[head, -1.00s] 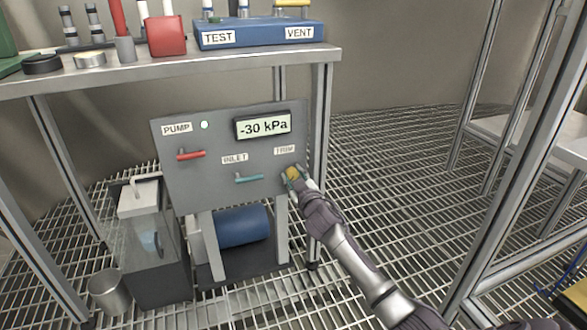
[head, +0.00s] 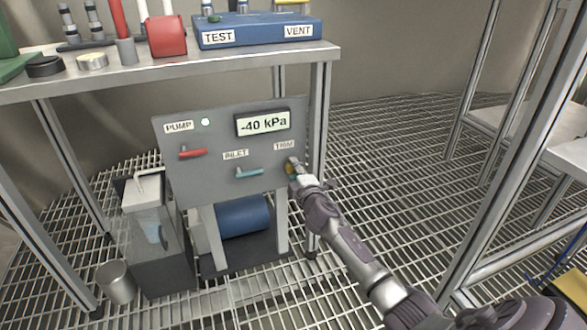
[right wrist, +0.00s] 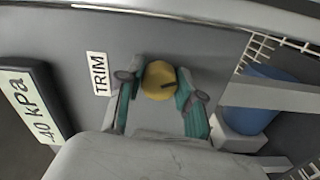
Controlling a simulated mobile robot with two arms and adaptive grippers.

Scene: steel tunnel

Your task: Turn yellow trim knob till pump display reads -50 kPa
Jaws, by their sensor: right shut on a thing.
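The pump panel (head: 215,181) stands under the bench, and its display (head: 263,124) reads -40 kPa. The yellow trim knob (head: 291,169) is at the panel's right side below the TRIM label (head: 284,146). My right gripper (head: 293,172) is shut on the knob and partly hides it in the head view. My left gripper is out of view.
A red PUMP handle (head: 192,153) and a teal INLET handle (head: 248,173) are on the panel, left of the knob. The steel bench (head: 170,66) is just above. A bench leg (head: 320,150) stands close right of the knob. Open grating lies farther right.

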